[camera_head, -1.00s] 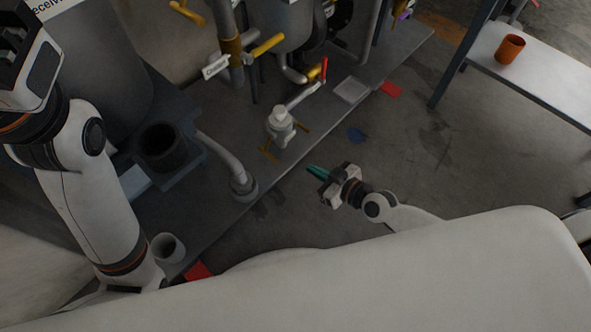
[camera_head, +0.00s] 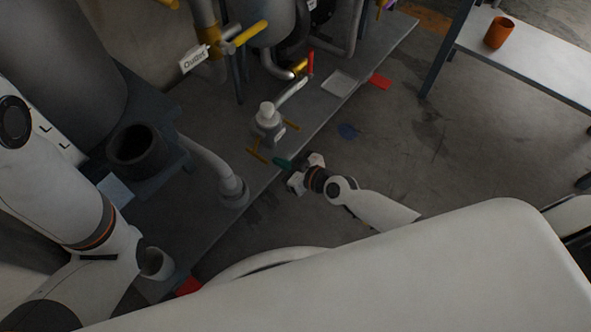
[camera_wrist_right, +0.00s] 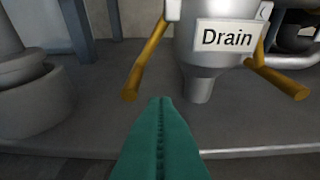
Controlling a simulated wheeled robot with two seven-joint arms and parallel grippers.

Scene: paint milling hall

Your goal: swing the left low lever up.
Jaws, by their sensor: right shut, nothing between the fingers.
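The left low lever (camera_head: 257,156) is a yellow bar on the left side of a grey drain valve (camera_head: 268,122). In the right wrist view the lever (camera_wrist_right: 147,62) slants down and left from the valve body, its free end low. My right gripper (camera_head: 280,163), with green fingers, is shut and empty, just right of the lever's lower end in the head view. In the right wrist view its fingertips (camera_wrist_right: 160,100) point forward, a little right of the lever end, with no contact visible. My left gripper is outside both views; only its arm shows.
A second yellow lever (camera_wrist_right: 280,80) sits right of the "Drain" label (camera_wrist_right: 227,38). A curved grey pipe (camera_head: 215,165) and a dark pot (camera_head: 135,150) stand left of the valve. A table with an orange cup (camera_head: 498,32) is at the right.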

